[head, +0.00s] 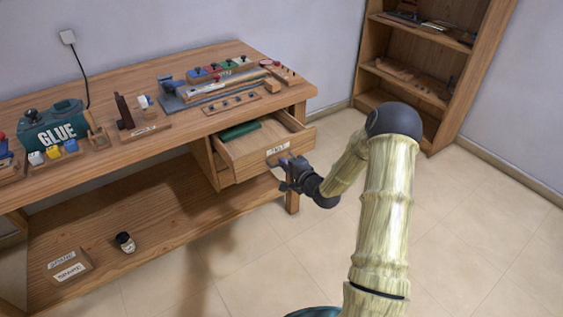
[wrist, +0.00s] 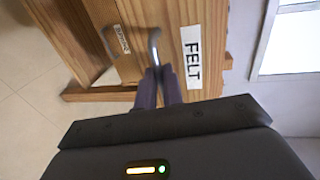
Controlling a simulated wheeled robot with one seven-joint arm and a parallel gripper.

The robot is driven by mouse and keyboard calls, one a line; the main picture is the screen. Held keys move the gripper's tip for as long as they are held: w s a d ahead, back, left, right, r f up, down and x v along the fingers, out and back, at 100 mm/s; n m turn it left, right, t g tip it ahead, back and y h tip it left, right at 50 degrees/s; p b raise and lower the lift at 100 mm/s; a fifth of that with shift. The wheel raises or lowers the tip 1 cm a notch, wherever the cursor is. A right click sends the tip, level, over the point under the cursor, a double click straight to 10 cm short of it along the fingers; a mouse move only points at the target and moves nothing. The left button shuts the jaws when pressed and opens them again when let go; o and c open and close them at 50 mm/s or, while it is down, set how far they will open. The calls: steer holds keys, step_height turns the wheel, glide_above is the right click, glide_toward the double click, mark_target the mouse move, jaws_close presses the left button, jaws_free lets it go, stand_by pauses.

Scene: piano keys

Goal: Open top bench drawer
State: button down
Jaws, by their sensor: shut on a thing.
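The top bench drawer (head: 245,160) is pulled part of the way out from under the right end of the workbench. A green rolled thing (head: 240,130) lies inside it. In the wrist view the drawer front (wrist: 180,85) carries a label reading FELT and a curved metal handle (wrist: 154,42). My gripper (head: 287,168) is at the drawer front in the head view. In the wrist view my gripper (wrist: 159,78) has its two fingers close together, shut on the lower end of the handle. The far end of the handle shows above the fingertips.
The workbench (head: 130,75) holds a teal GLUE container (head: 52,125) and several tool racks on top. A small dark jar (head: 125,242) and a labelled box (head: 70,265) sit on its lower shelf. A bookcase (head: 440,60) stands at the back right. The tiled floor before the drawer is clear.

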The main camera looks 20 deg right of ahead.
steer(key=shift+s+a, duration=0.1)
steer(key=c, duration=1.5)
jaws_free()
steer(key=shift+f, duration=0.1)
steer(key=shift+c, duration=0.2)
steer(key=p+v, duration=0.2)
steer(key=v, duration=1.5)
steer(key=shift+s, duration=0.2)
